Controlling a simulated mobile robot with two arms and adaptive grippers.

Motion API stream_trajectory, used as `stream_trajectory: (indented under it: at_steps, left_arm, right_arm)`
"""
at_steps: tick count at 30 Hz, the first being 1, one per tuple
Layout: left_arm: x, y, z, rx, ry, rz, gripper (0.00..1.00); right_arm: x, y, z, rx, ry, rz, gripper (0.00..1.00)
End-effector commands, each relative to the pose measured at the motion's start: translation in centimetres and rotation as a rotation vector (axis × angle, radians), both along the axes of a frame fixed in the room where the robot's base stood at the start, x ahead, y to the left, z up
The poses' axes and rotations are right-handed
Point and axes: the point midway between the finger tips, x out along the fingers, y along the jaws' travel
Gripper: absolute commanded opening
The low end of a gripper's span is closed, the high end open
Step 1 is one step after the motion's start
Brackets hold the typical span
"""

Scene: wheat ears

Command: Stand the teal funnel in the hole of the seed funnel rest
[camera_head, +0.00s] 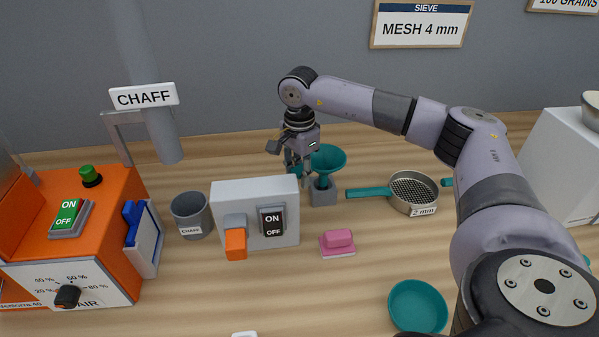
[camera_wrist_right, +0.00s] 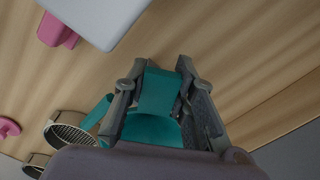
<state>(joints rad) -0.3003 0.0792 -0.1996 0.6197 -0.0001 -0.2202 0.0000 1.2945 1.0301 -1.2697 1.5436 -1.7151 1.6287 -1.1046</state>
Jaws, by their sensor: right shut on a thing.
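The teal funnel (camera_head: 328,158) is upright, cone up, behind and right of the white switch box in the head view. My right gripper (camera_head: 297,166) is at its left side, shut on its teal handle (camera_wrist_right: 158,92), which shows between the fingers in the wrist view. The grey seed funnel rest (camera_head: 323,193) is directly below the funnel. The funnel's stem reaches down to the top of the rest; I cannot tell whether it is in the hole. The rest is hidden in the wrist view. My left gripper is not in view.
The white switch box (camera_head: 256,207) stands close in front of the gripper. A grey chaff cup (camera_head: 190,215) is left, a pink block (camera_head: 338,241) in front, a teal-handled sieve (camera_head: 412,192) right. A teal bowl (camera_head: 417,306) lies nearer.

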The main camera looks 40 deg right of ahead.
Motion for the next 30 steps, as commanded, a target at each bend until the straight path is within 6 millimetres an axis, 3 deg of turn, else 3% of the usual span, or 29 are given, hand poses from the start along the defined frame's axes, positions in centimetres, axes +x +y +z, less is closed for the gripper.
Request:
stream_trajectory:
  at_steps: [30]
  left_arm:
    - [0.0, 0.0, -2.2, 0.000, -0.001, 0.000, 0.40]
  right_arm:
    - [0.0, 0.0, -3.2, 0.000, 0.000, 0.000, 0.00]
